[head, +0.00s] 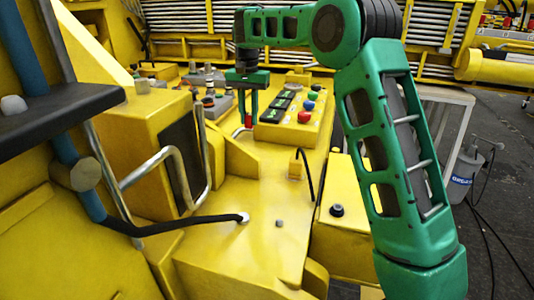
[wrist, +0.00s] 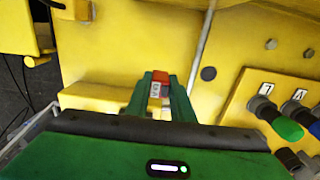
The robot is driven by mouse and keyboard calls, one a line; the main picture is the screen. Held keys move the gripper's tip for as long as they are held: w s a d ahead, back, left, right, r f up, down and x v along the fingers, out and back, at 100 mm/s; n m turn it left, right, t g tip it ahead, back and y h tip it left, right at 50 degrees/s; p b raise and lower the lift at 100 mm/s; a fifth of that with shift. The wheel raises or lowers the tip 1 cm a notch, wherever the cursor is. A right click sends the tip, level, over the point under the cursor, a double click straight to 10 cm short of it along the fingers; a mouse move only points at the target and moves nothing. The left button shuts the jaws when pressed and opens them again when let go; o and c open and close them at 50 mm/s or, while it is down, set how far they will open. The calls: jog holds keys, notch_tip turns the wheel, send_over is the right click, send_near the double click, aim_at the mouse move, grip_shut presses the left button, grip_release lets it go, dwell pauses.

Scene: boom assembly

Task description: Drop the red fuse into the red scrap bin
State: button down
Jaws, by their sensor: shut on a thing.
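My gripper (head: 248,112) is green and points down over the far part of the yellow machine deck in the head view. Its fingers are shut on the red fuse (head: 248,121), which shows as a small red tip below them. In the wrist view my gripper (wrist: 160,95) holds the fuse (wrist: 160,77) between its two fingers. The fuse shows a red end, a pale label with dark marks and a yellowish part. I do not see a red scrap bin in either view.
A yellow button panel (head: 286,135) with green, red and blue buttons stands just right of my gripper. Grey connectors (head: 208,78) are behind it to the left. Bent metal rails (head: 150,168) rise at the left. A whitish container (head: 462,178) stands on the floor at right.

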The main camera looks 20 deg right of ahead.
jog(key=s+d+f, duration=0.1)
jog(key=s+f, duration=0.1)
jog(key=s+d+f, duration=0.1)
jog(key=s+d, duration=0.1)
jog(key=s, duration=0.1)
jog(key=s+d+f, duration=0.2)
jog(key=s, duration=0.1)
jog(key=shift+d+f, duration=0.2)
jog(key=shift+f, duration=2.2)
jog(key=c, duration=1.5)
grip_release()
jog(key=shift+c, duration=0.2)
